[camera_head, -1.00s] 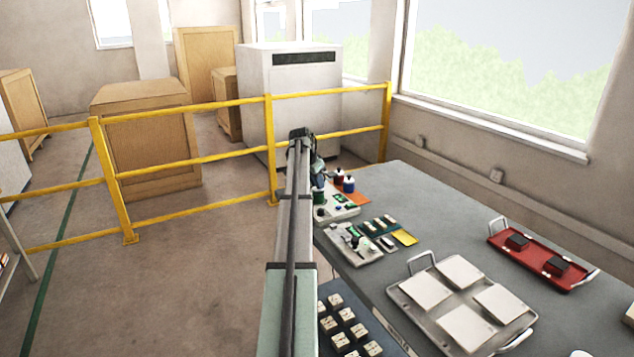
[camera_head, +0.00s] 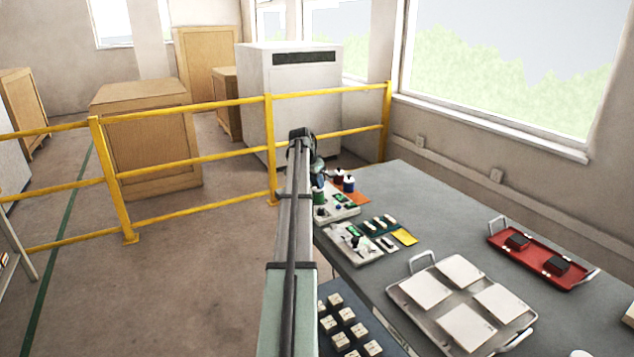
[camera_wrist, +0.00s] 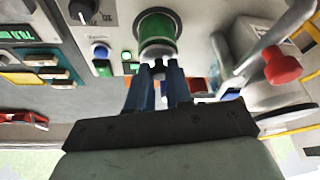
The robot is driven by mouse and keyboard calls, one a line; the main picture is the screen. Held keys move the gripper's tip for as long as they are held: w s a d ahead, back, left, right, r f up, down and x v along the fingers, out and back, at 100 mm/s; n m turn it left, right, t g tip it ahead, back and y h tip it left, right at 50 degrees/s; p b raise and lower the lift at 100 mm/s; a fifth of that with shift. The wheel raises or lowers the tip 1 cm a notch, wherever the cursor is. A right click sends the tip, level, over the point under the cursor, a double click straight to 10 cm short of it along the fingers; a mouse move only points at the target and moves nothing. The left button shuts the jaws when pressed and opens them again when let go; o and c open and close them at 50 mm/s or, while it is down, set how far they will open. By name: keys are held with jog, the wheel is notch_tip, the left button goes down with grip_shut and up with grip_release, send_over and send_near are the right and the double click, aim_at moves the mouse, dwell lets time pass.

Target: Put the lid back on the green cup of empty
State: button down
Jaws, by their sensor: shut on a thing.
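The green cup (camera_wrist: 157,26) is at the top middle of the wrist view, with a pale rim on the side toward my gripper. In the head view the green cup (camera_head: 320,197) shows small beside my arm's end. My gripper (camera_wrist: 159,68) has its two dark blue fingers close together just below the cup in the wrist view. The rest of the lid cannot be told from the cup's rim. I cannot tell whether lid and cup touch.
A red cup (camera_head: 338,175) and a blue cup (camera_head: 349,184) stand close behind the green cup. A red-knobbed lever (camera_wrist: 282,64) is right of my gripper in the wrist view.

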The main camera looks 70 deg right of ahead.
jog(key=shift+f, duration=0.1)
dwell(0.8)
jog(key=shift+c, duration=2.4)
grip_release()
jog(key=shift+r, duration=0.2)
jog(key=shift+r, duration=3.3)
grip_shut()
jog(key=shift+f, duration=2.55)
